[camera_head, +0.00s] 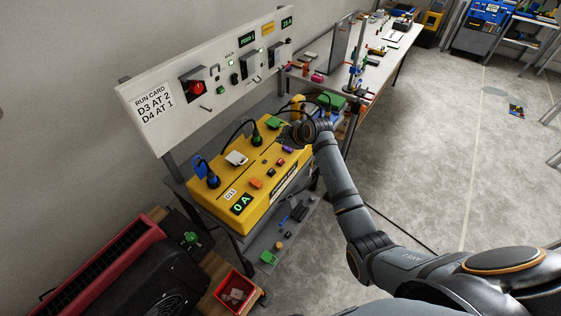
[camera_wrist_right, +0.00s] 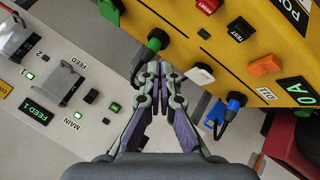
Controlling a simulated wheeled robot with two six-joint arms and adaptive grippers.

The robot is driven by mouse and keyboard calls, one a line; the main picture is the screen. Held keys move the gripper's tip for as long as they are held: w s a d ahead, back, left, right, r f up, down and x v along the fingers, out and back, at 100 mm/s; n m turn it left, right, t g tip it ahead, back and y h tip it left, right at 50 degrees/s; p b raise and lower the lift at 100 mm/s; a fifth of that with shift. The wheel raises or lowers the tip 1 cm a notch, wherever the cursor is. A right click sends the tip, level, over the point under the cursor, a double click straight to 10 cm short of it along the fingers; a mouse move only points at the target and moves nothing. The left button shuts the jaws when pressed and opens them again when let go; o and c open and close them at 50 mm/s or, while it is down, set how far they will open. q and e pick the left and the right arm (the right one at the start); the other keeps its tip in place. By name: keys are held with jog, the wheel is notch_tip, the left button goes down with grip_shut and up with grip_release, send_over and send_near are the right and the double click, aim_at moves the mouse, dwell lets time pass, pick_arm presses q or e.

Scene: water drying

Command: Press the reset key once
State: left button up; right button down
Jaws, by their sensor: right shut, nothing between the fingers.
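The reset key is a small red button (camera_wrist_right: 207,5) at the top edge of the right wrist view, with a RESET label beside it. It sits on the yellow box (camera_head: 225,205), and in the head view it is the small red key (camera_head: 281,161) on the box top. My right gripper (camera_wrist_right: 158,70) is shut and empty. In the wrist view its tips are off the key, below and left of it, near the green plug (camera_wrist_right: 155,42). In the head view my right gripper (camera_head: 289,133) is over the far end of the box. My left gripper is not in view.
A black TEST key (camera_wrist_right: 240,30) and an orange key (camera_wrist_right: 265,65) sit beside the reset key.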

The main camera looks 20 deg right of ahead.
jog(key=b, duration=0.6)
send_over(282, 162)
notch_tip(282, 162, down, 7)
jog(key=shift+a, duration=0.1)
jog(key=shift+w+f+b, duration=0.1)
jog(key=shift+f+b, duration=0.3)
jog(key=shift+f, duration=0.3)
jog(key=shift+f, duration=0.15)
jog(key=shift+f, duration=0.25)
jog(key=shift+f+b, duration=0.35)
jog(key=shift+f, duration=0.1)
dwell(0.8)
jog(key=shift+r, duration=0.15)
jog(key=shift+r+p, duration=0.7)
jog(key=shift+p, duration=0.15)
jog(key=shift+r, duration=0.1)
